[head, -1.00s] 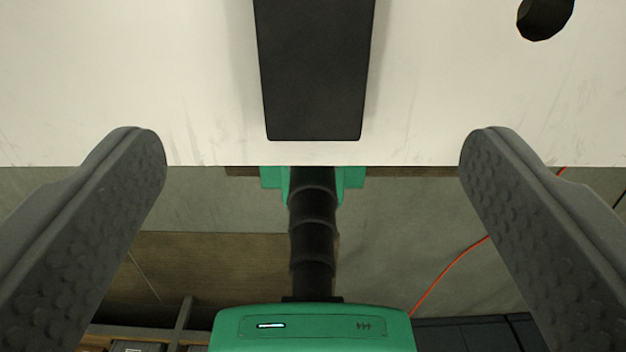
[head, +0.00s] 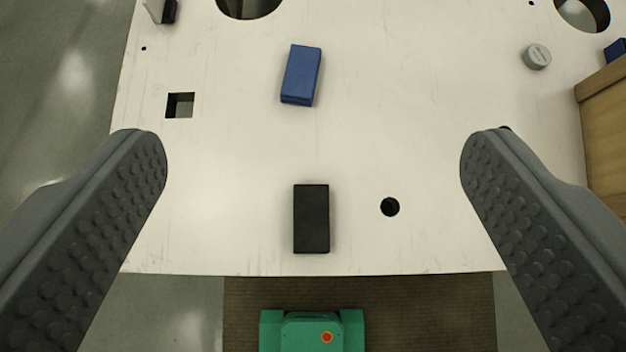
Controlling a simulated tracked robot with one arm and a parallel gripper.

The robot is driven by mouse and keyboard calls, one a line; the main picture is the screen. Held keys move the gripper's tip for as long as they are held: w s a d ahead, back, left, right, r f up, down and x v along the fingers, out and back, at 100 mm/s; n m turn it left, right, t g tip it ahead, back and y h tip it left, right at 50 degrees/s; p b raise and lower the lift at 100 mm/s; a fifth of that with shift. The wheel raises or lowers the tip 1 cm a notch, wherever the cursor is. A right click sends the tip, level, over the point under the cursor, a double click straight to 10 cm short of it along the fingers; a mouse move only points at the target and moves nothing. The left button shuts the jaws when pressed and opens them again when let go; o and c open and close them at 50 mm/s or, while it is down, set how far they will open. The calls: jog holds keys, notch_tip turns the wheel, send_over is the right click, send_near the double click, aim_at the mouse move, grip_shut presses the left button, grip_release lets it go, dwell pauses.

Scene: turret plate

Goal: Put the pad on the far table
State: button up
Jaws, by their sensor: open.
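A black rectangular block (head: 311,218), perhaps the pad, lies flat on a white table plate (head: 230,225) near its front edge. A blue rectangular block (head: 301,75) lies farther back on the same plate, slightly tilted in the picture. I cannot tell from looks alone which one is the pad. My gripper (head: 313,145) is open and empty, its two grey studded fingers wide apart at left and right. It is well above the plate, with the black block in the gap between the fingers in the picture. I cannot tell which table is the far one.
The plate has a square hole (head: 180,105), a small round hole (head: 390,207) and large round openings at the back. A grey disc (head: 536,57) lies at the back right. A wooden box (head: 605,130) stands at the right edge, with a blue thing (head: 615,50) behind it.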

jog(key=s+r+t, duration=0.2)
jog(key=s+r, duration=0.3)
jog(key=r, duration=0.3)
jog(key=s+r+t, duration=0.3)
jog(key=s+r, duration=0.2)
jog(key=r, duration=0.2)
jog(key=shift+r, duration=0.35)
jog(key=shift+a, duration=0.1)
notch_tip(320, 180, down, 8)
jog(key=b, duration=0.7)
jog(key=shift+r+b, duration=0.15)
jog(key=shift+b, duration=0.2)
